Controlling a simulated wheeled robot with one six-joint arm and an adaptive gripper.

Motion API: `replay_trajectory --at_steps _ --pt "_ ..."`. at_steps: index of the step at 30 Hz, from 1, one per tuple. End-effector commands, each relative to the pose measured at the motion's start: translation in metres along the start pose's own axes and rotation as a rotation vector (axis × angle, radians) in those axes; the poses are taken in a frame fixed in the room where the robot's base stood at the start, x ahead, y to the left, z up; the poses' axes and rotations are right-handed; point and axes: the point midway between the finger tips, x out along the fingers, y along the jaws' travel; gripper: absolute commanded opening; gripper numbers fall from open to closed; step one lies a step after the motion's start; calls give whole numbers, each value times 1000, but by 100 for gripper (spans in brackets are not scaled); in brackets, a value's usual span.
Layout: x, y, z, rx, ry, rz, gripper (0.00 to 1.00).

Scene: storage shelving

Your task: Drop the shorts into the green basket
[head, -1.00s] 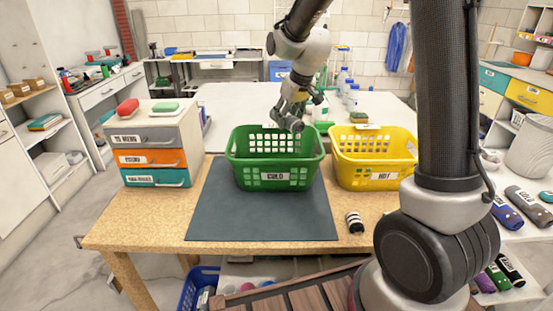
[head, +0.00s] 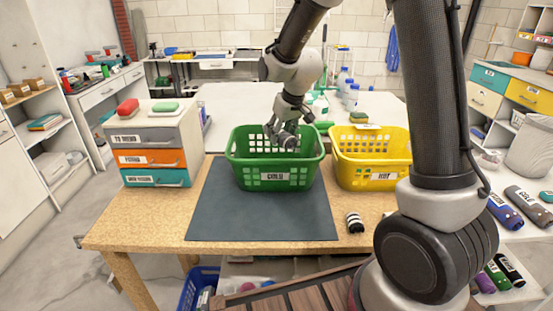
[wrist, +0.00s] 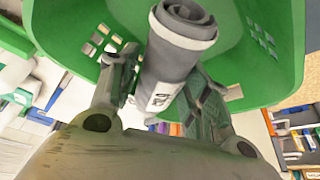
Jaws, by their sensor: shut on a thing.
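The green basket (head: 241,172), labelled COLD, stands on the dark mat on the table in the head view; its wall also fills much of the wrist view (wrist: 70,35). My gripper (head: 284,138) points down inside the basket's opening. In the wrist view my gripper (wrist: 160,85) is shut on a rolled grey cloth with a white label, which I take to be the shorts (wrist: 178,50). The roll is held between both fingers, with the basket's green walls around it. In the head view the roll is mostly hidden by the gripper and the basket.
A yellow basket (head: 345,175), labelled HOT, stands just right of the green one. A small drawer unit (head: 150,140) is at left. A black-and-white striped roll (head: 354,222) lies on the table's front right. The dark mat (head: 260,220) is bare in front.

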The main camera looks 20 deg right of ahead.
Motion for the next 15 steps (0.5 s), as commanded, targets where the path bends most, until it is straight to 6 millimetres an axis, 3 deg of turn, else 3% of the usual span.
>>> replay_trajectory --at_steps 1,2,5,15 --pt "0 0 0 0 0 0 20" --pt "0 0 0 0 0 0 53" --pt "0 0 0 0 0 0 71" --pt "-1 0 0 0 0 0 72"
